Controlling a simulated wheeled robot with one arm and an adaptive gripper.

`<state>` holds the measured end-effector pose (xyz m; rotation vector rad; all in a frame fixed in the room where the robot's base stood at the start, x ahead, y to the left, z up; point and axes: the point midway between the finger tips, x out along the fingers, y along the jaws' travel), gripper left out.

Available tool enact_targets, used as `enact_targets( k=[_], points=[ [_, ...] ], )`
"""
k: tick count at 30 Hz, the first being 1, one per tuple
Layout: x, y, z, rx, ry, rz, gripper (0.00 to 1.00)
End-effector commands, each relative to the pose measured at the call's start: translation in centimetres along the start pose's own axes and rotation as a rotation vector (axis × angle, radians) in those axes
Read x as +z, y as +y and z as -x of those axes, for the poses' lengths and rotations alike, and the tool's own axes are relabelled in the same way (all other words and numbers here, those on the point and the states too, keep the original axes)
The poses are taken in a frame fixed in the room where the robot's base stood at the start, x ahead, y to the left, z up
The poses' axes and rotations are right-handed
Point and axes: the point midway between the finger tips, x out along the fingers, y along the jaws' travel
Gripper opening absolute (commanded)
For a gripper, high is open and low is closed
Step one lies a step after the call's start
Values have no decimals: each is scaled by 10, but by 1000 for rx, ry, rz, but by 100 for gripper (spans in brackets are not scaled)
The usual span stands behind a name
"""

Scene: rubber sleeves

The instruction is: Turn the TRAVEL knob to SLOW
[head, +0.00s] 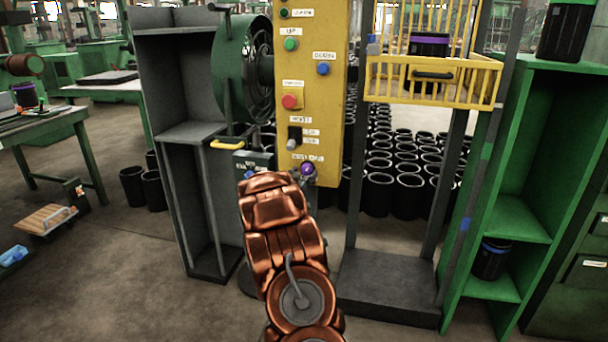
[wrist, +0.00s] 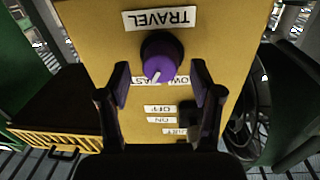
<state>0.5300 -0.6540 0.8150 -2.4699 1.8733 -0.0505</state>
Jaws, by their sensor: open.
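The purple TRAVEL knob (wrist: 162,54) sits on a yellow control panel (wrist: 90,28), below the upside-down TRAVEL label (wrist: 160,18) in the wrist view. Its white pointer mark points down and slightly left, toward the FAST label (wrist: 138,82). The SLOW label (wrist: 181,80) is at lower right, partly covered by a finger. My gripper (wrist: 161,68) is open, with one finger on each side of the knob and gaps between. In the head view the knob (head: 308,169) shows at the panel's lower end, just beyond my arm, which hides most of the gripper.
A black switch (wrist: 186,115) with ON and OFF labels is close to the right finger in the wrist view. In the head view, red (head: 290,102), blue (head: 323,69) and green (head: 291,44) buttons sit higher. A yellow basket (head: 433,80) stands right of the panel.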

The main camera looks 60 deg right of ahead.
Motion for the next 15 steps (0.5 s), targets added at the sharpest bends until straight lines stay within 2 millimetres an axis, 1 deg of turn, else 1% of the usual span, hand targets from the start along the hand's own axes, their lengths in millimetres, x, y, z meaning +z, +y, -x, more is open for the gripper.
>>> enact_targets(
  k=[4, 13, 15],
  points=[
    [-1, 0, -5, 0, 1, -1, 65],
    [0, 0, -6, -1, 0, 0, 65],
    [0, 0, -6, -1, -1, 0, 58]
  ],
)
